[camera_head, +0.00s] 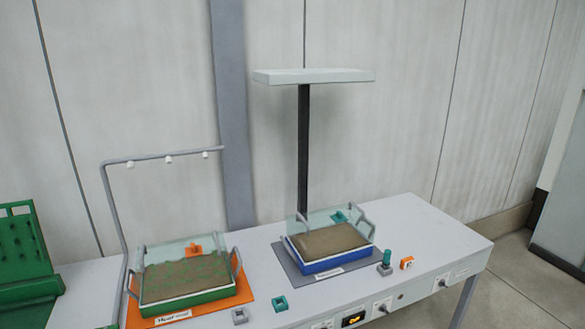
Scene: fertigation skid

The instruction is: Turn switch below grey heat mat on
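A grey mat (288,263) lies on the bench to the right of centre, under a blue tray (320,266) of brown soil with a clear raised lid. On the bench's front face below it are a small white switch plate (382,308) and another white plate (444,281) further right. A third plate (322,325) is partly cut off at the bottom edge. The switches are too small for me to tell on from off. Neither of my grippers shows in the view.
An orange mat (136,317) with a green tray (187,304) lies at left. A lit display (353,319) is on the front face. Small blocks (281,303) and a teal knob (387,256) sit near the front edge. A lamp (313,76) stands behind.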

